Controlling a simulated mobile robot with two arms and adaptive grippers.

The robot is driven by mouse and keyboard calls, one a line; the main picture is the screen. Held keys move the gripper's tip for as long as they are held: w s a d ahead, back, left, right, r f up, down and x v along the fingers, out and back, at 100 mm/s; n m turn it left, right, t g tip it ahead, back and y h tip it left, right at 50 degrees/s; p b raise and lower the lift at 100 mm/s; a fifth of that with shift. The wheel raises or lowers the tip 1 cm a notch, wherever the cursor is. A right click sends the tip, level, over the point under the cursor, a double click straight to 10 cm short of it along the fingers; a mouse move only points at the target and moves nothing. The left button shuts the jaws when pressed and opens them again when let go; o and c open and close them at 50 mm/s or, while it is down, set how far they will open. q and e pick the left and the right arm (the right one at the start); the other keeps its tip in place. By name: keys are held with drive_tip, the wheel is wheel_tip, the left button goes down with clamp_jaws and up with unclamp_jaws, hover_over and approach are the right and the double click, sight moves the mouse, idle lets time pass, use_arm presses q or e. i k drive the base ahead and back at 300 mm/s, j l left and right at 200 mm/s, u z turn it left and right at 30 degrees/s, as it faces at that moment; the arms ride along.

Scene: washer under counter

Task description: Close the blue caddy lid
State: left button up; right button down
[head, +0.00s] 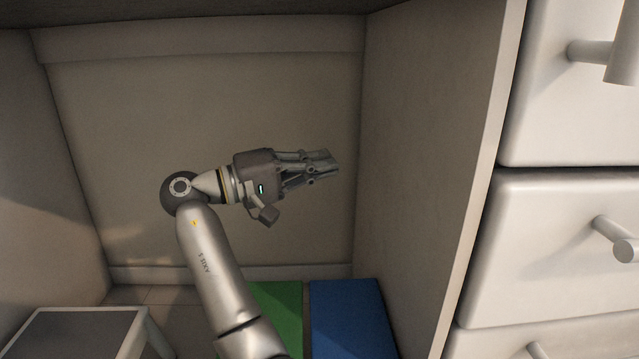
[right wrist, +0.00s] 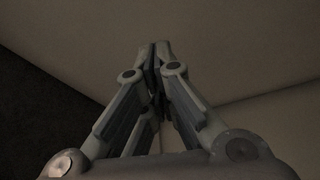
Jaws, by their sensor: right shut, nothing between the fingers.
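The blue caddy lid (head: 350,318) shows at the bottom of the head view as a flat blue panel beside a green one. It looks closed from above, but I cannot tell its tilt for certain, and its near part is cut off by the picture's edge. My right gripper (head: 335,163) is shut and empty. It is held well above the blue lid, pointing right toward the side panel. The right wrist view also shows the gripper's fingers (right wrist: 160,60) together, with only bare panels beyond. My left gripper is not in view.
A green lid (head: 278,308) lies left of the blue one, partly behind my forearm. A grey-topped stool or small table (head: 75,335) stands at lower left. A side panel (head: 430,140) and white drawers with protruding handles (head: 560,240) bound the right. The alcove's middle is open.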

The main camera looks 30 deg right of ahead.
sight(349, 321)
drive_tip(key=k+j, duration=0.2)
drive_tip(key=j, duration=0.15)
drive_tip(key=k+j, duration=0.15)
drive_tip(key=j, duration=0.15)
drive_tip(key=k+j, duration=0.2)
drive_tip(key=j, duration=0.15)
